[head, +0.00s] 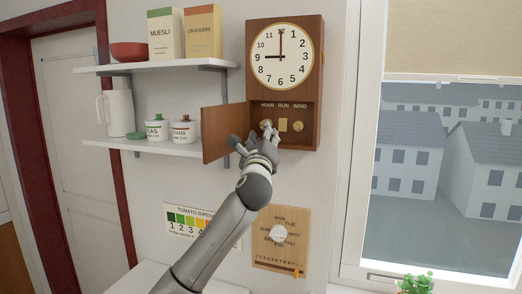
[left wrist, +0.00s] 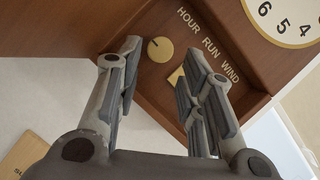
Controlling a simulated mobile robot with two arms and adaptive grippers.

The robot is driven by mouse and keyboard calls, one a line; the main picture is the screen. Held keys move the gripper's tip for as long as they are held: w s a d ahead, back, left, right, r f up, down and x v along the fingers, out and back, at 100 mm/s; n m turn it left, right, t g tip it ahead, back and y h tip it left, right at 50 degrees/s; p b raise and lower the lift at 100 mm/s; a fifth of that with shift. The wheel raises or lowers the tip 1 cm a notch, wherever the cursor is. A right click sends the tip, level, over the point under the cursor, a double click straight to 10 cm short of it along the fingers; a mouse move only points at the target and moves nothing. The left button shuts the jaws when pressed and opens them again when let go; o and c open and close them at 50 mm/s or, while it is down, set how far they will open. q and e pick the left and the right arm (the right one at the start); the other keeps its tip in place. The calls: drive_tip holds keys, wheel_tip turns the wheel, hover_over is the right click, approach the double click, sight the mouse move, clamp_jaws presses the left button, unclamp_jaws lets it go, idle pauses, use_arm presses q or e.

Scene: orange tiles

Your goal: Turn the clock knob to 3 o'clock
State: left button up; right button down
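The wooden wall clock (head: 249,62) has a white dial (head: 282,72). Its black hand points at 9 and its red hand at 12. Below the dial is an open recess labelled HOUR, RUN, WIND. The round brass HOUR knob (left wrist: 160,49) shows between my fingers in the left wrist view, with a dark mark on it. My left gripper (head: 253,137) is open in front of the recess, its fingers either side of the HOUR knob in the wrist picture (left wrist: 167,50). Contact is not visible. The WIND knob (head: 298,126) is at right. My right gripper is out of view.
The clock's small wooden door (head: 215,133) hangs open at left, close to my gripper. A square brass RUN piece (head: 283,125) sits between the knobs. Shelves (head: 165,67) with boxes and jars are further left. A wooden dial board (head: 290,250) hangs below; a window is right.

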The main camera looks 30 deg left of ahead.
use_arm(q)
drive_tip(key=v, duration=0.7)
drive_tip(key=shift+s, duration=0.25)
drive_tip(key=shift+d+f, duration=0.1)
